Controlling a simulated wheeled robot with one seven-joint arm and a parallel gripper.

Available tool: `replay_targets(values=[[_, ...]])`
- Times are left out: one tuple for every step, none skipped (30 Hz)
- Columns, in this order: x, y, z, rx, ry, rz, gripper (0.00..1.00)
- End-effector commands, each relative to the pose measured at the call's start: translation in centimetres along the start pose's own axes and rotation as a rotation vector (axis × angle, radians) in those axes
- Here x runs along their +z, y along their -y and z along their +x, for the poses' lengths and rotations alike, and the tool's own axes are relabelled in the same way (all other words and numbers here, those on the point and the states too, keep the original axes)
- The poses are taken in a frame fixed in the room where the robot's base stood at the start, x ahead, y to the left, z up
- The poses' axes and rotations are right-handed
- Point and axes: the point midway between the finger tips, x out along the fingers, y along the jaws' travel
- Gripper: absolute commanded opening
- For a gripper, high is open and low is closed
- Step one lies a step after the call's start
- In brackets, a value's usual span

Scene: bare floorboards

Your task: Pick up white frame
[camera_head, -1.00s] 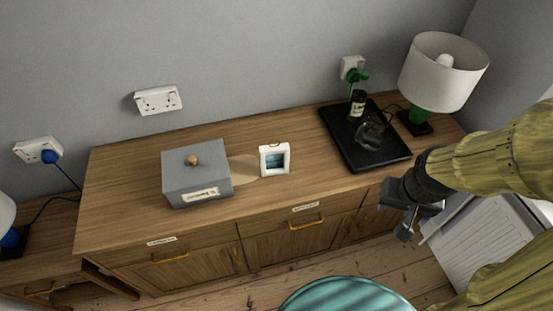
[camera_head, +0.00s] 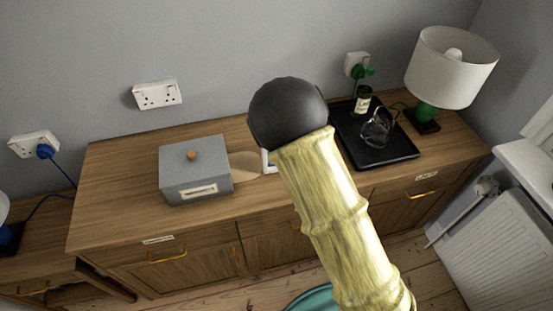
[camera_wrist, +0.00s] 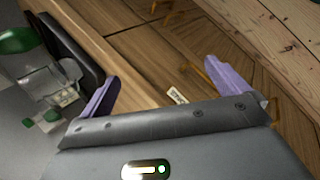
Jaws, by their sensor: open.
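The white frame (camera_head: 268,163) stands on the wooden cabinet top, just right of the grey box. My arm covers nearly all of it in the head view; only a thin strip of its left side shows. My gripper (camera_wrist: 168,86) is open, its two purple fingers spread wide with nothing between them. The wrist view looks past the fingers at the cabinet top edge and front, and I cannot make out the frame there. In the head view my fingers are hidden.
A black tray (camera_head: 388,155) with a bottle (camera_head: 362,100) and a clear glass object (camera_head: 377,127) lies to the right. A lamp (camera_head: 446,75) stands behind it.

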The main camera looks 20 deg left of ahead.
Motion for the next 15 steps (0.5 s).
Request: replay_targets(values=[[-0.5,0.7,0.9,0.053,0.007,-0.112,1.0],[-0.8,0.7,1.2,0.091,0.009,-0.177,1.0],[-1.2,0.7,1.6,0.143,0.012,-0.267,1.0],[-1.6,0.7,1.8,0.184,0.016,-0.333,1.0],[-1.9,0.7,2.0,0.226,0.019,-0.401,1.0],[-2.5,0.6,2.1,0.284,0.024,-0.493,1.0],[-3.0,0.5,2.1,0.33,0.029,-0.562,1.0],[-3.5,0.4,2.1,0.376,0.032,-0.632,1.0],[-4.3,0.2,2.0,0.442,0.039,-0.725,1.0],[-4.9,0.1,1.8,0.493,0.044,-0.795,1.0],[-5.6,0.1,1.6,0.545,0.051,-0.865,1.0],[-6.5,0.0,1.2,0.618,0.059,-0.96,1.0],[-7.3,0.0,0.8,0.675,0.066,-1.029,1.0],[-8.1,0.0,0.3,0.735,0.074,-1.098,1.0],[-9.2,0.1,-0.3,0.816,0.087,-1.19,1.0]])
